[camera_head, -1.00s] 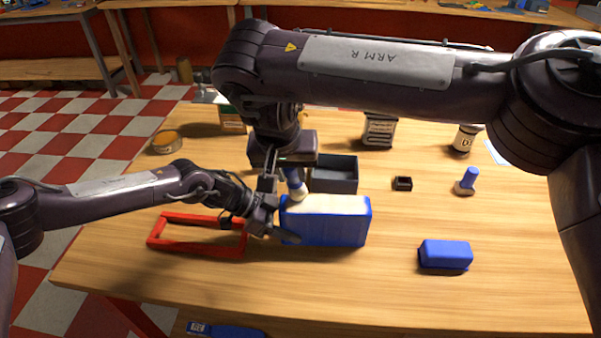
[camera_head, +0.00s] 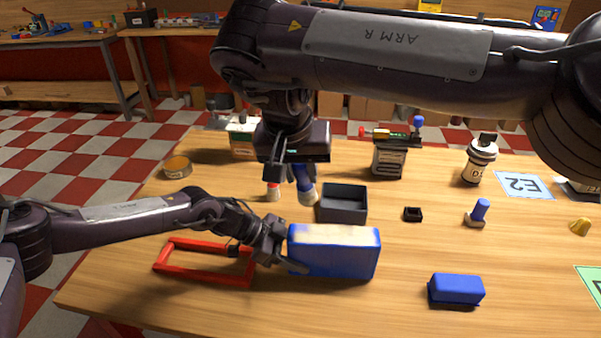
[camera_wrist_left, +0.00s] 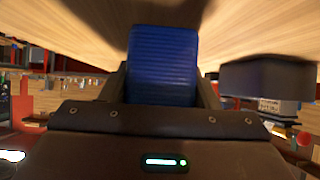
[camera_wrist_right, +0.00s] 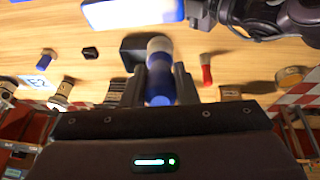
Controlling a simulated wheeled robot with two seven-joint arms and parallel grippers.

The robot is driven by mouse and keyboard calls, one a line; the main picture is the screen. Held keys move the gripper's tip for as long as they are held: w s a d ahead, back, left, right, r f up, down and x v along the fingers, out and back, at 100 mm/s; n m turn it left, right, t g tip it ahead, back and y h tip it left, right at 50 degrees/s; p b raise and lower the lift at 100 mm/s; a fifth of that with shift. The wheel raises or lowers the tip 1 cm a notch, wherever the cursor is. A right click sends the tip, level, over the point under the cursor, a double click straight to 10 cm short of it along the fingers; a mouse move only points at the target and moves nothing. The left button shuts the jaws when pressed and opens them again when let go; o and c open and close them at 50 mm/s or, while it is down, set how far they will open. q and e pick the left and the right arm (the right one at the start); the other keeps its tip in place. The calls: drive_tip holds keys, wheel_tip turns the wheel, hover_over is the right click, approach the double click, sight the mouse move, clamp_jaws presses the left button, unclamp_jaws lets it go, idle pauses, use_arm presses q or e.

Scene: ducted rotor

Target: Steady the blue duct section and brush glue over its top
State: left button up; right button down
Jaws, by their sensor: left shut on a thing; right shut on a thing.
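The blue duct section (camera_head: 333,262) stands upright on the table, with a pale cream layer along its top. My left gripper (camera_head: 277,252) is shut on its left end; its ribbed blue side (camera_wrist_left: 162,65) fills the gap between the fingers in the left wrist view. My right gripper (camera_head: 287,172) is shut on a blue-handled brush (camera_wrist_right: 159,88), bristles pale and pointing down. The brush (camera_head: 306,188) is behind the duct section, apart from it, beside the dark grey box. My right arm partly hides the handle.
A red frame (camera_head: 205,279) lies left of the duct section. The dark grey open box (camera_head: 343,204) is behind it. A red brush (camera_head: 273,192) stands near my right gripper. A blue block (camera_head: 456,289), small black part (camera_head: 413,214) and blue-handled stamp (camera_head: 478,212) are to the right.

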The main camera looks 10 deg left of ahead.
idle(0.6)
drive_tip(key=shift+s+a+y, duration=0.1)
drive_tip(key=shift+a+y, duration=0.15)
drive_tip(key=shift+y, duration=0.45)
drive_tip(key=y, duration=0.1)
drive_tip(key=r+g+y, duration=0.1)
drive_tip(key=shift+w+d+n+g+y, duration=0.2)
drive_tip(key=shift+n+g+y, duration=0.1)
drive_tip(key=shift+n, duration=0.1)
use_arm(q)
drive_tip(key=shift+d, duration=0.1)
use_arm(e)
drive_tip(key=w+d+r+g+y, duration=0.2)
drive_tip(key=w+d+r+y, duration=0.1)
drive_tip(key=d+y, duration=0.1)
drive_tip(key=shift+s+a+f, duration=0.1)
drive_tip(key=shift+s+f, duration=0.05)
drive_tip(key=shift+f, duration=1.15)
drive_tip(key=shift+s+a+f, duration=0.1)
drive_tip(key=shift+f, duration=1.15)
drive_tip(key=shift+r, duration=0.25)
